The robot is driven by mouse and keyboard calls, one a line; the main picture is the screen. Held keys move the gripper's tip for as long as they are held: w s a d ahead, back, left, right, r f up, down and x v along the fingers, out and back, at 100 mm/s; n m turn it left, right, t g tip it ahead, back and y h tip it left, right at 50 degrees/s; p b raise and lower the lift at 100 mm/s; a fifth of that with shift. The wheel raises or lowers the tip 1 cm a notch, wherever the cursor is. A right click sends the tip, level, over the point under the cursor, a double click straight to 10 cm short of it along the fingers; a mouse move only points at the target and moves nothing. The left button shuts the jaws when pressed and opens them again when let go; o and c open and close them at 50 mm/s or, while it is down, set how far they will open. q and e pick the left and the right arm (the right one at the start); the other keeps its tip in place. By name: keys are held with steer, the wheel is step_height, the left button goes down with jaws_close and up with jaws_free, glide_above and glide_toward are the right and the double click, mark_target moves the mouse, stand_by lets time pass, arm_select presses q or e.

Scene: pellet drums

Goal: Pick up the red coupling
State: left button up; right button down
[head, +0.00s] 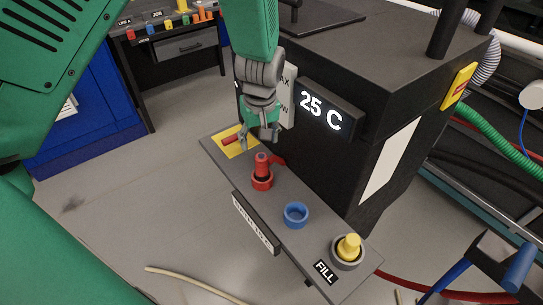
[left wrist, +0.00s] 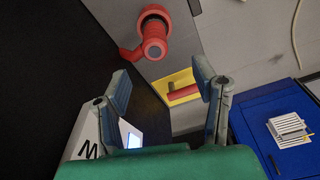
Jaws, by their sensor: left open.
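A red coupling (head: 262,165) stands upright in a red ring on the grey shelf, with a red lever at its side; it also shows in the left wrist view (left wrist: 154,42). A red bar-shaped piece (head: 232,139) lies on a yellow pad (head: 241,149) at the shelf's far left end; it also shows in the left wrist view (left wrist: 184,93). My left gripper (head: 259,138) is open and empty, above the shelf near the pad and the red coupling, apart from both. In the left wrist view its fingers (left wrist: 162,80) are spread. My right gripper is not in view.
An empty blue ring (head: 296,215) and a yellow coupling (head: 348,247) in a grey ring by a FILL label are on the same shelf (head: 325,230). A dark machine with a 25 C display (head: 321,111) rises right behind it. A bench (head: 175,45) stands farther back.

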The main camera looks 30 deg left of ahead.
mark_target(263, 160)
arm_select(q)
steer(key=shift+s+a+f, duration=0.1)
steer(key=shift+f, duration=0.3)
steer(key=f, duration=0.4)
steer(key=d+f, duration=0.1)
steer(key=f, duration=0.1)
steer(key=shift+w+f, duration=0.25)
steer(key=shift+f, duration=0.05)
steer(key=shift+a+f, duration=0.35)
steer(key=shift+f, duration=0.1)
steer(key=f, duration=0.1)
steer(key=w+a+f, duration=0.1)
steer(key=f, duration=0.2)
steer(key=shift+w+a+f+p, duration=0.15)
steer(key=shift+a+f+p, duration=0.1)
steer(key=shift+p, duration=0.15)
steer(key=shift+d+f, duration=0.1)
steer(key=shift+f, duration=0.05)
steer(key=shift+d, duration=0.3)
steer(key=shift+d+r, duration=0.1)
steer(key=shift+r, duration=0.1)
steer(key=c, duration=0.4)
jaws_close()
steer(key=shift+a, duration=0.2)
